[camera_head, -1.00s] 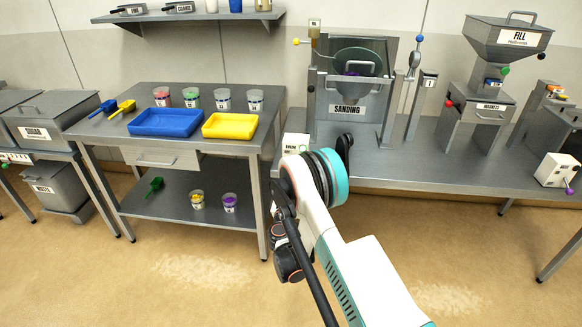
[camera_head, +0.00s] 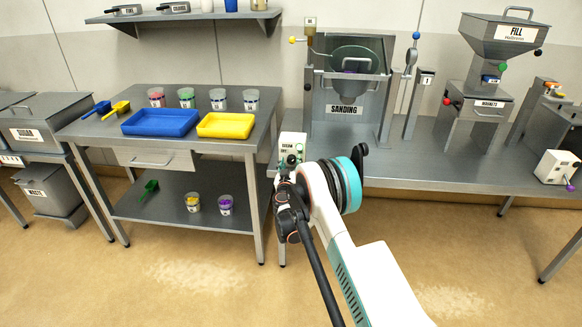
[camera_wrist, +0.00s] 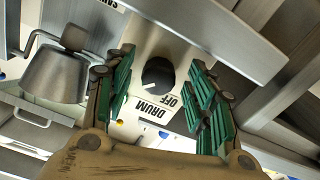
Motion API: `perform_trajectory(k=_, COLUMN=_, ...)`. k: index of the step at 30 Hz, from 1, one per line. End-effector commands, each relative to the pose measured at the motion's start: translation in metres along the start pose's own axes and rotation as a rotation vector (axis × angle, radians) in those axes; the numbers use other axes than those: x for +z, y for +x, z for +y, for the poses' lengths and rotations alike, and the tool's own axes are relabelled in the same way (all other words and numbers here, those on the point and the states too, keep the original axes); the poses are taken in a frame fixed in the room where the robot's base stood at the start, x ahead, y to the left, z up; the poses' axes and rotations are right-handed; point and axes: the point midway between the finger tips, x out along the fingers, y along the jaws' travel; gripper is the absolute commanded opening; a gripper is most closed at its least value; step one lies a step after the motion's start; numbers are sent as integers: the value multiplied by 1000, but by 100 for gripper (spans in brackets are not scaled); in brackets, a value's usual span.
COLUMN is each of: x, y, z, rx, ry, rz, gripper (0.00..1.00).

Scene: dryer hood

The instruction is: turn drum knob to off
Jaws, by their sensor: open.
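The drum knob (camera_wrist: 158,75) is a round black dial with a white pointer line, on a pale control box (camera_head: 292,147). In the wrist view the pointer aims to the lower left. The label "DRUM OFF" (camera_wrist: 155,107) shows upside down beside the knob. My gripper (camera_wrist: 162,88) is open, its green-padded fingers on either side of the knob with gaps between. I cannot tell how far the fingertips are from the box face. In the head view my arm hides most of the gripper and the lower part of the box.
The box stands at the left end of the grey bench (camera_head: 450,172). The sanding machine (camera_head: 346,85) is just behind it to the right. A side table with a blue tray (camera_head: 160,122) and a yellow tray (camera_head: 226,125) is on the left.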

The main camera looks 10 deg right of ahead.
Motion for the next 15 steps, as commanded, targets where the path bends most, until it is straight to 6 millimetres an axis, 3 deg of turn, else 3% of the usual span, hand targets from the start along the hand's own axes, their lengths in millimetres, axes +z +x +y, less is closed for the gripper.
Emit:
perform_trajectory(k=7, x=0, y=0, z=0, rx=0, ry=0, rz=0, gripper=48)
perform_trajectory(k=12, x=0, y=0, z=0, rx=0, ry=0, rz=0, gripper=10)
perform_trajectory(k=15, x=0, y=0, z=0, rx=0, ry=0, rz=0, gripper=6)
